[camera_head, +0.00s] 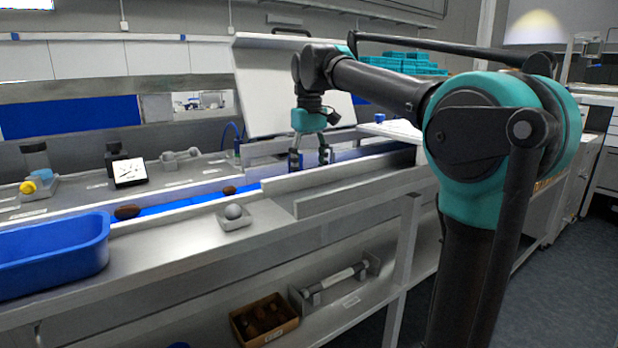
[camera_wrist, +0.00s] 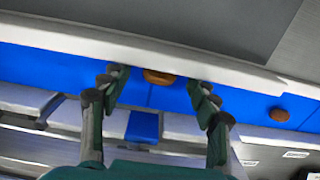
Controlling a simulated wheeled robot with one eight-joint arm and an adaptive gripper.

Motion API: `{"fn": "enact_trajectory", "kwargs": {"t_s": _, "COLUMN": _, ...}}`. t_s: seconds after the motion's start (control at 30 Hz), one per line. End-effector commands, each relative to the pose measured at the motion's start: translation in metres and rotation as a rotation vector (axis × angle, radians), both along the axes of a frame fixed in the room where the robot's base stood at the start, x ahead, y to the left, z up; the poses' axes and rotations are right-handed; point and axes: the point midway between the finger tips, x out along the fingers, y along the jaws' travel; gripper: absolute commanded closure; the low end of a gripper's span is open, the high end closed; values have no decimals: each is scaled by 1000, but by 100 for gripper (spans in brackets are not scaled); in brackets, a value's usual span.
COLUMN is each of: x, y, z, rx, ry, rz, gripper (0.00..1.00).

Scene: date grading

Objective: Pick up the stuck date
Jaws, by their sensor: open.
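A brown date (camera_wrist: 158,77) lies on the blue belt (camera_wrist: 60,70) in the wrist view, against the edge of the pale rail (camera_wrist: 150,50). It shows between and beyond my fingertips, and its far side may be partly covered by the rail. In the head view this date is hidden behind the near rail. My gripper (camera_head: 311,160) points down over the belt channel, fingers apart and empty. In the wrist view my gripper (camera_wrist: 158,86) also shows open around the line to the date. A second date (camera_wrist: 279,114) lies on the belt to the right.
Two dates (camera_head: 127,211) (camera_head: 229,190) show on the belt at left in the head view. A blue tub (camera_head: 55,250) stands front left, a grey ball on a block (camera_head: 233,213) before the rail. A tilted pale panel (camera_head: 285,85) rises behind my gripper. Low rails line the belt.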

Motion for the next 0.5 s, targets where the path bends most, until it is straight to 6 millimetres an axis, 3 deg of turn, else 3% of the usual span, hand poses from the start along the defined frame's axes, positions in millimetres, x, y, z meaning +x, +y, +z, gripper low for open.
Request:
{"fn": "enact_trajectory", "kwargs": {"t_s": 0.33, "x": 0, "y": 0, "z": -10, "rx": 0, "ry": 0, "rz": -1, "gripper": 39}}
{"fn": "enact_trajectory", "kwargs": {"t_s": 0.5, "x": 0, "y": 0, "z": -10, "rx": 0, "ry": 0, "rz": -1, "gripper": 57}}
